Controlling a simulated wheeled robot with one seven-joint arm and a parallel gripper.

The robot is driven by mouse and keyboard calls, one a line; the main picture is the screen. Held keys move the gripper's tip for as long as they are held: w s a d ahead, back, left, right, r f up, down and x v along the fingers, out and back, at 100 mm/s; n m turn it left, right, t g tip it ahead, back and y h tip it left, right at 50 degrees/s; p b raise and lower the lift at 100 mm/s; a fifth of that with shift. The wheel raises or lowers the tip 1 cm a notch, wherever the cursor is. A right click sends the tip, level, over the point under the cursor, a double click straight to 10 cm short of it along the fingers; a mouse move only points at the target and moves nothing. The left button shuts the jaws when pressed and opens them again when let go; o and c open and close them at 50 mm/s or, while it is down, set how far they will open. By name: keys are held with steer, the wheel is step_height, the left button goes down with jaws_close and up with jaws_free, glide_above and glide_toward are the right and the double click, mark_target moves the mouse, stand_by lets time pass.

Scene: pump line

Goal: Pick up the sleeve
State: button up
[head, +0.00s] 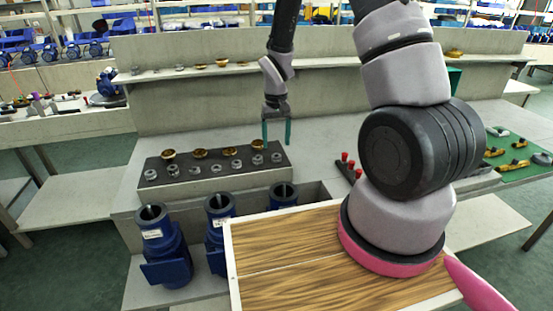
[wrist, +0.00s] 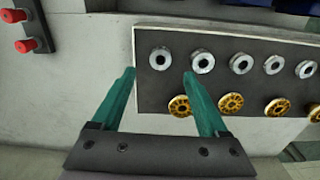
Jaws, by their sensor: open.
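Several silver rings, which look like the sleeves, stand in a row along a dark tray (head: 215,178). The end ring (head: 277,157) is at the tray's right end in the head view. In the wrist view this ring (wrist: 159,58) lies just beyond and between my fingertips, at the left end of the tray (wrist: 148,98). My gripper (head: 277,146) points down above that end of the tray, its two green fingers apart and empty. In the wrist view my gripper (wrist: 160,73) is also open. Whether the fingers touch anything cannot be told.
Gold wheel-like parts (wrist: 179,105) lie in a row beside the rings. A dark rack with red pegs (head: 347,165) stands right of the tray. Blue pumps (head: 163,240) stand in front. A wood-topped surface (head: 275,250) is nearest; a shelf (head: 190,72) runs behind.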

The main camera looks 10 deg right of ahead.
mark_target(277, 158)
steer(key=f, duration=0.4)
steer(key=shift+s, duration=0.35)
steer(key=shift+w+f, duration=0.1)
steer(key=shift+f, duration=0.45)
jaws_close()
